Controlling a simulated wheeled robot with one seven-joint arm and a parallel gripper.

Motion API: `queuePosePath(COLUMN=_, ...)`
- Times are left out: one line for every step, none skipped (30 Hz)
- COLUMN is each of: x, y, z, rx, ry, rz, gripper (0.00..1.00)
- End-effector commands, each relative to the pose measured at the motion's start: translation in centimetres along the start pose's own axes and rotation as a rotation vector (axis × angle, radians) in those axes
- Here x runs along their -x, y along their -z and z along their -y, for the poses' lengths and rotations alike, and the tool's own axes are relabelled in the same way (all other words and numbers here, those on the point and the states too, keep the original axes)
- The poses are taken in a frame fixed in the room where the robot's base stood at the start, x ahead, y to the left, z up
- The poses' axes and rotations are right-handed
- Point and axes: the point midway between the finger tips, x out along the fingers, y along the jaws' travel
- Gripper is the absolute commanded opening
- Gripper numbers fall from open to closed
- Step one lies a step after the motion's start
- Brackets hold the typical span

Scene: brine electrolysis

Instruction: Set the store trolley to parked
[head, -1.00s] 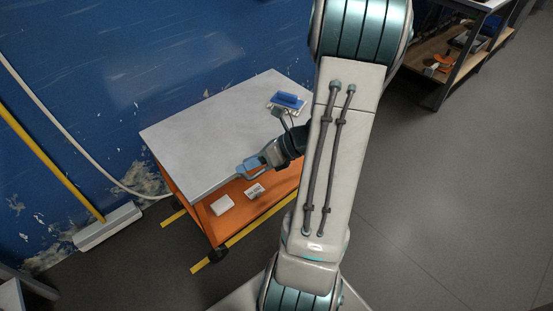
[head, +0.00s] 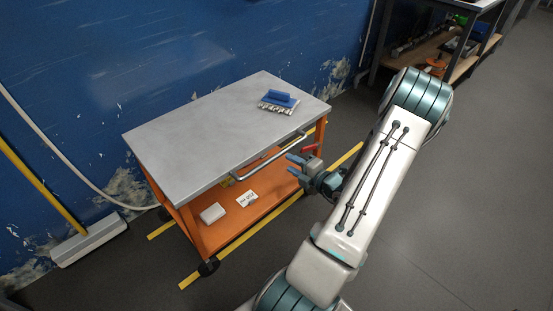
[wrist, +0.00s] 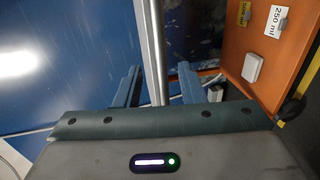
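The store trolley (head: 165,145) has a grey top and an orange frame with a lower shelf. It stands by the blue wall, with yellow floor lines beside it. A metal handle bar (head: 268,157) runs along its front edge. My gripper (head: 294,165) is open, in front of the trolley near the right end of the handle. In the wrist view, a pale metal bar (wrist: 151,45) runs between the open fingers (wrist: 156,90); I cannot tell if it is touched. A small red part (head: 310,148) shows just above my gripper; I cannot tell what it belongs to.
A white box (head: 212,213) and a label card (head: 247,199) are on the lower shelf. A shelf rack (head: 440,50) stands at the back right. Open floor lies right.

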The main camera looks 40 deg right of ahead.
Motion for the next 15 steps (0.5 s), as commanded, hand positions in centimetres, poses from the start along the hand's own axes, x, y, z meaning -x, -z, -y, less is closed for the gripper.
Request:
queuePosePath(x=-1.3, y=0.0, z=0.3, rx=0.003, ry=-0.001, rz=-0.004, gripper=0.36)
queuePosePath(x=-2.0, y=0.0, z=0.3, rx=0.003, ry=-0.002, rz=-0.003, gripper=0.36)
queuePosePath(x=-2.8, y=0.1, z=0.3, rx=0.002, ry=-0.001, rz=-0.005, gripper=0.36)
queuePosePath(x=-3.4, y=0.1, z=0.3, rx=0.002, ry=-0.001, rz=-0.003, gripper=0.36)
queuePosePath(x=-4.0, y=0.0, z=0.3, rx=0.003, ry=-0.001, rz=-0.003, gripper=0.36)
queuePosePath(x=-4.7, y=0.1, z=0.3, rx=0.003, ry=-0.001, rz=-0.004, gripper=0.36)
queuePosePath(x=-5.2, y=0.1, z=0.3, rx=0.002, ry=-0.001, rz=-0.003, gripper=0.36)
queuePosePath(x=-5.7, y=0.1, z=0.2, rx=0.002, ry=0.0, rz=-0.003, gripper=0.36)
queuePosePath(x=-6.2, y=0.0, z=0.2, rx=0.003, ry=-0.001, rz=-0.002, gripper=0.36)
queuePosePath(x=-6.6, y=0.0, z=0.2, rx=0.003, ry=-0.001, rz=-0.002, gripper=0.36)
queuePosePath(x=-6.9, y=0.0, z=0.2, rx=0.003, ry=0.0, rz=-0.002, gripper=0.36)
queuePosePath(x=-7.3, y=0.0, z=0.2, rx=0.003, ry=0.0, rz=-0.002, gripper=0.36)
queuePosePath(x=-7.5, y=0.0, z=0.2, rx=0.003, ry=0.0, rz=-0.002, gripper=0.36)
queuePosePath(x=-7.7, y=0.0, z=0.1, rx=0.003, ry=0.0, rz=-0.002, gripper=0.36)
queuePosePath(x=-7.9, y=0.0, z=0.1, rx=0.002, ry=0.0, rz=-0.001, gripper=0.36)
